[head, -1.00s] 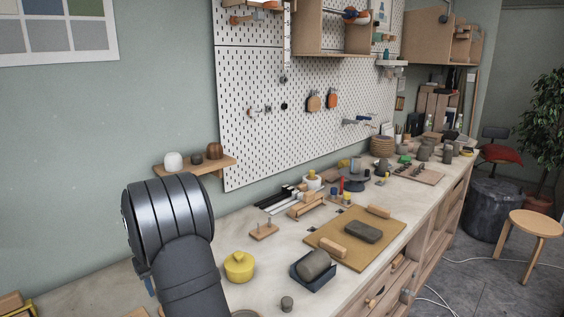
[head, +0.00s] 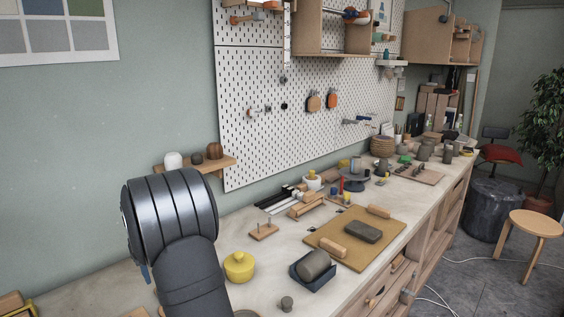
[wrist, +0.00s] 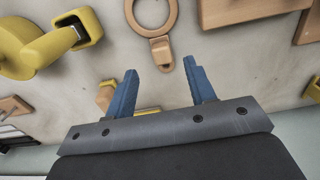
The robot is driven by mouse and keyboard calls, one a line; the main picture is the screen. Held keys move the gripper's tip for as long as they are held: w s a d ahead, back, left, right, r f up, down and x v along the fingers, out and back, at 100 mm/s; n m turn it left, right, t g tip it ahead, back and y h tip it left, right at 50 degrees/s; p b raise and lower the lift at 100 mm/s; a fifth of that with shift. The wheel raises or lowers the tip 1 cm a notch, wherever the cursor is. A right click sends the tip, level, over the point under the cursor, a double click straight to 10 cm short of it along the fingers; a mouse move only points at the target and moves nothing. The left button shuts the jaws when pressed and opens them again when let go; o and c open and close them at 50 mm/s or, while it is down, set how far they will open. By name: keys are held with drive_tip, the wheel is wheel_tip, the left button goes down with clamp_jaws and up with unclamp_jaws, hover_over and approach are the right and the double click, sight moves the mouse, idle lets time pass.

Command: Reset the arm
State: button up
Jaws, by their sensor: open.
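My gripper (wrist: 160,88) shows in the wrist view with its two blue fingers spread apart and nothing between them. It is over the pale worktop (wrist: 215,75). A wooden ring with a short handle (wrist: 161,52) lies just beyond the fingertips, apart from them.
A yellow object (wrist: 40,45) lies left of the fingers, and a wooden board (wrist: 250,10) lies to the right. In the head view a yellow lidded pot (head: 239,267), a dark blue tray (head: 312,270) with a grey lump, and a tan board (head: 350,250) stand right of my arm.

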wheel_tip(320, 180, down, 7)
drive_tip(key=shift+f, duration=0.15)
wheel_tip(320, 180, up, 10)
drive_tip(key=s+a+r+m, duration=0.1)
drive_tip(key=s+a+m, duration=1.7)
drive_tip(key=s, duration=0.4)
drive_tip(key=shift+s+a, duration=0.15)
drive_tip(key=shift+a, duration=0.3)
